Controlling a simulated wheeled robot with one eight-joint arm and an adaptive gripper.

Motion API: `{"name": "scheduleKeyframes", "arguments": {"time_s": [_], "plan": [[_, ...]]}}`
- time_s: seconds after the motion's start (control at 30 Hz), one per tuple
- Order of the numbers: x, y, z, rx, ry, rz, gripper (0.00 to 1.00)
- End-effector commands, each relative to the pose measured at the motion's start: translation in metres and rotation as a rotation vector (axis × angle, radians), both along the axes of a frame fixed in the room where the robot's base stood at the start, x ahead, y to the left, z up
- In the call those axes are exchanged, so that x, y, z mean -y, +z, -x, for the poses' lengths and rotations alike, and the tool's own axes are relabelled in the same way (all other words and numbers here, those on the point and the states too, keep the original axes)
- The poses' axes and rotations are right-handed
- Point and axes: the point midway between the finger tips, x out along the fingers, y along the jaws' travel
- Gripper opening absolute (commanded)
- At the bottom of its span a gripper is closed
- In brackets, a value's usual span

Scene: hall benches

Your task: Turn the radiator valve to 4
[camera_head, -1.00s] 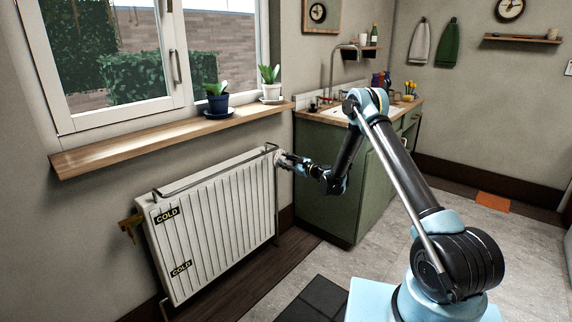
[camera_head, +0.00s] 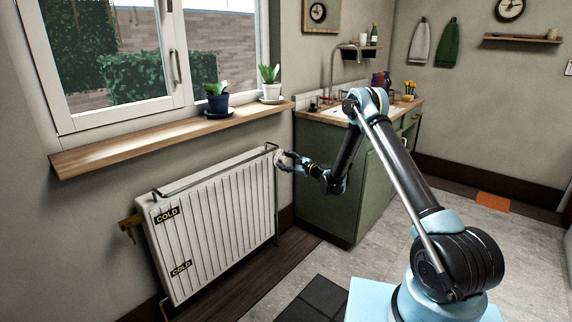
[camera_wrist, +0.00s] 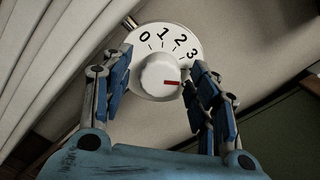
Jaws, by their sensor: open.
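The radiator valve (camera_wrist: 152,96) is a round white knob with a red mark in front of a white dial (camera_wrist: 150,35) printed 0, 1, 2, 3. The red mark points right, past the 3, toward my right finger. Any number there is hidden by that finger. My gripper (camera_wrist: 161,64) is open, with one finger on either side of the knob. The left finger is apart from the knob; I cannot tell if the right one touches it. In the head view my gripper (camera_head: 284,160) is at the right end of the white radiator (camera_head: 215,220), covering much of the valve.
COLD labels (camera_head: 167,214) are on the radiator's left side. A wooden windowsill (camera_head: 150,143) with two potted plants (camera_head: 217,98) is above it. A green cabinet (camera_head: 325,175) stands close behind my gripper. The floor (camera_head: 385,235) in front of the cabinet is clear.

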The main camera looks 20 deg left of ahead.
Motion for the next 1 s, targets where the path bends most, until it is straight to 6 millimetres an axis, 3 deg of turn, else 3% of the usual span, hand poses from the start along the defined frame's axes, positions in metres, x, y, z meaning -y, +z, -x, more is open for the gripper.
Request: {"name": "scheduleKeyframes", "arguments": {"time_s": [0.27, 0.7, 1.0], "plan": [[0.009, 0.000, 0.003, 0.000, -0.001, 0.000, 0.55], [0.083, 0.000, 0.030, -0.001, -0.001, 0.000, 0.55], [0.110, -0.001, 0.041, -0.001, 0.001, 0.000, 0.55]]}}
